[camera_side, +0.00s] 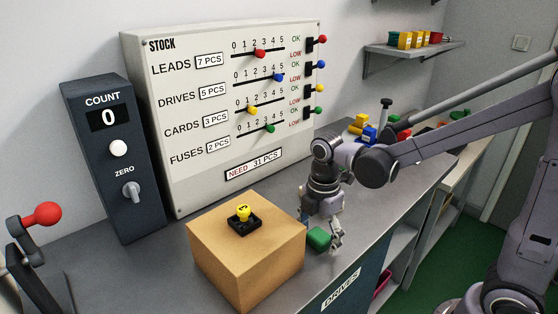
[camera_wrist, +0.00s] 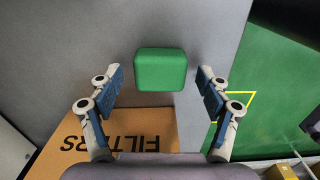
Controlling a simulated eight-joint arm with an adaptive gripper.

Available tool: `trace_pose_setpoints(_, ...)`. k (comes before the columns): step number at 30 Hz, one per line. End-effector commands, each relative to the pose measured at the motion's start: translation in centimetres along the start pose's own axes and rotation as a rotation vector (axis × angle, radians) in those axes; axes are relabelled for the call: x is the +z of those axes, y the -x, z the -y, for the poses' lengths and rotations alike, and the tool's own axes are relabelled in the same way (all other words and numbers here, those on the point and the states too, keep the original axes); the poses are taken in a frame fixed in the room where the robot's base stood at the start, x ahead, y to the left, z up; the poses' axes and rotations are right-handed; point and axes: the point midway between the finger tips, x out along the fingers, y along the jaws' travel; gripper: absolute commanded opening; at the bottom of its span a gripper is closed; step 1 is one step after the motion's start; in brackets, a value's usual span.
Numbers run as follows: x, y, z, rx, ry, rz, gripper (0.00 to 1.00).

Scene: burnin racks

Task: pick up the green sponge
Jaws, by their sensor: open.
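The green sponge (camera_side: 319,239) is a small block with rounded edges. It lies on the grey bench top (camera_side: 345,225), to the right of a cardboard box. My gripper (camera_side: 320,228) is low over the bench at the sponge, its fingers pointing down. In the wrist view the sponge (camera_wrist: 161,69) is whole and uncovered, at the upper middle. My open gripper (camera_wrist: 161,85) has one finger on each side of it, with a gap on both sides. Nothing is held. I cannot tell the exact height of the fingertips over the bench.
The cardboard box (camera_side: 245,262) with a yellow knob (camera_side: 243,212) on top stands close to the left; it also shows in the wrist view (camera_wrist: 60,155). The bench's front edge is near. The STOCK panel (camera_side: 215,125) and COUNT unit (camera_side: 112,165) stand behind.

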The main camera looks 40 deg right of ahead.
Motion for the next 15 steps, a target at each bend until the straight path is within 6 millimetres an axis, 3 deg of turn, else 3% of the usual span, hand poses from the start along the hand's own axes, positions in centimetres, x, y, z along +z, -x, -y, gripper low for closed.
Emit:
trace_pose_setpoints(7,0.00,-0.06,0.01,0.000,0.000,0.000,0.74)
trace_pose_setpoints(11,-0.01,-0.05,0.01,0.000,0.000,0.000,0.37)
trace_pose_setpoints(12,0.00,-0.05,0.01,0.000,0.000,0.000,0.32)
trace_pose_setpoints(15,0.00,-0.05,0.01,0.000,0.000,0.000,0.31)
